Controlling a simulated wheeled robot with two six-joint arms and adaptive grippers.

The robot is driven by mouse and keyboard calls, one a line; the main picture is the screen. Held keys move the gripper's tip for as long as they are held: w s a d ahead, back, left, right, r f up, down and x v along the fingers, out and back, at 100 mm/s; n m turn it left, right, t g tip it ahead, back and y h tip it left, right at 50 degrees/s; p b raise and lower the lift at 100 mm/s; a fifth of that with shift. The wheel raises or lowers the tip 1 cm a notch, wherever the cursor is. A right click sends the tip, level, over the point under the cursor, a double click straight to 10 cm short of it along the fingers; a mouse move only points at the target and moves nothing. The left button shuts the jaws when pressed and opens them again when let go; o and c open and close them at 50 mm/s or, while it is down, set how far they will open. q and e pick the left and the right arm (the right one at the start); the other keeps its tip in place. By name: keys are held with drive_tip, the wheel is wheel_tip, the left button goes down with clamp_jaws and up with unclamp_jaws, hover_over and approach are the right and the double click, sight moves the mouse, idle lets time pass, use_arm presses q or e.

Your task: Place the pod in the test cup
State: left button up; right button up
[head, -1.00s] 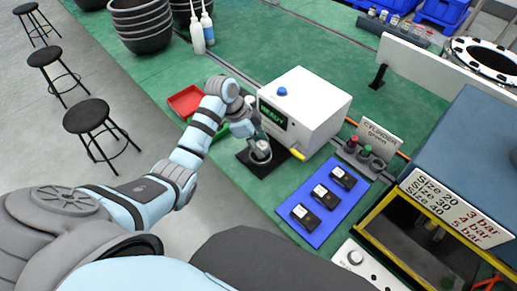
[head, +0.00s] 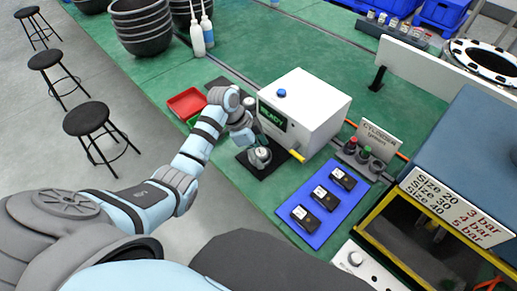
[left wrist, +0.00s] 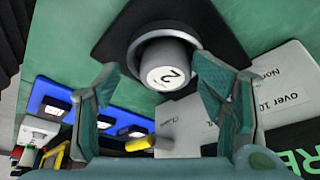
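The pod, a grey cylinder with a white top marked "2", stands upright in the ring of the test cup in the left wrist view (left wrist: 166,66). In the head view the pod (head: 261,153) shows on the black base plate (head: 270,170) in front of the white tester box. My left gripper (left wrist: 162,92) is open, its two fingers apart on either side of the pod's image. In the head view the left gripper (head: 247,140) is just up and left of the pod, seemingly clear of it. My right gripper is not in view.
The white tester box (head: 312,115) has a lit green "READY" screen and a blue button. A blue mat (head: 316,228) holds three black modules. A red tray (head: 187,102) lies behind my left arm.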

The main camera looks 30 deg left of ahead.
use_arm(q)
drive_tip(key=shift+w+a+f, duration=0.1)
drive_tip(key=shift+a+f, duration=0.1)
drive_tip(key=shift+f, duration=0.1)
drive_tip(key=shift+r, duration=0.15)
drive_tip(key=shift+r, duration=0.25)
drive_tip(key=p+v, duration=0.2)
drive_tip(key=v, duration=1)
drive_tip(key=shift+r, duration=0.5)
